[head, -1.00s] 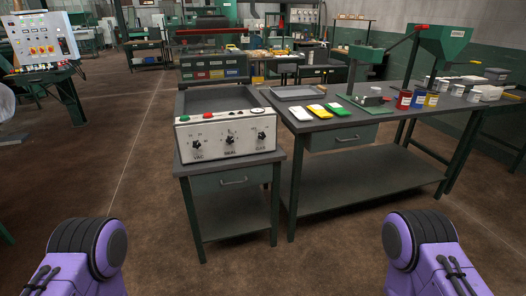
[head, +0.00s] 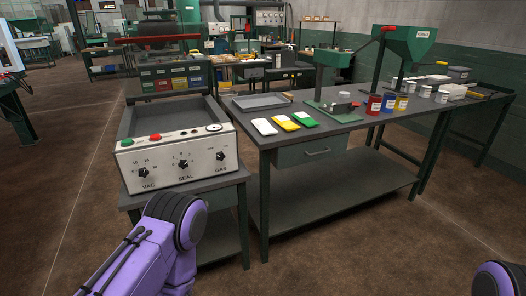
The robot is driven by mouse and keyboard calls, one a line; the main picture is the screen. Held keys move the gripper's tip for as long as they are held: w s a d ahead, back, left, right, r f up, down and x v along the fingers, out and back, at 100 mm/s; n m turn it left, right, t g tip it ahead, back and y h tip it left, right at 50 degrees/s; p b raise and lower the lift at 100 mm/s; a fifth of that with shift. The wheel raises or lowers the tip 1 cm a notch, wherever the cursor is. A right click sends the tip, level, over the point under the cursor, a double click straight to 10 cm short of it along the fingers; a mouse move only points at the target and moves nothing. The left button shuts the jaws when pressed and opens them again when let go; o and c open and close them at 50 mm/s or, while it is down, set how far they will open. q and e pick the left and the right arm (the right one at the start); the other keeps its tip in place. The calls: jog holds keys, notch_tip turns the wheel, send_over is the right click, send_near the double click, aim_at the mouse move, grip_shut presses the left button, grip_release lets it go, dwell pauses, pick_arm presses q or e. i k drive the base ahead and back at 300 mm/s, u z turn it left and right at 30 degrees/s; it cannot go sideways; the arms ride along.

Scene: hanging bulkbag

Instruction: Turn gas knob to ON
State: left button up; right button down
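The gas knob (head: 221,157) is a black pointer knob at the right of the white front panel of the sealing machine (head: 190,172). The label GAS is printed under it; its exact setting is too small to read. The SEAL knob (head: 184,164) and the VAC knob (head: 143,172) sit to its left on the same panel. A purple arm link of mine stands in front of the machine's small table, below the panel. Neither gripper shows in the head view, and nothing is seen touching the gas knob.
A green button (head: 126,142), a red button (head: 155,137) and a round gauge (head: 214,127) sit above the knobs. A long workbench (head: 340,131) stands directly right, with white, yellow and green packets, cans and a green press. Brown floor is open in front.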

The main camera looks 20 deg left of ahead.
aim_at(220, 156)
jog(key=z, duration=0.1)
jog(key=i, duration=0.85)
jog(key=u, duration=0.3)
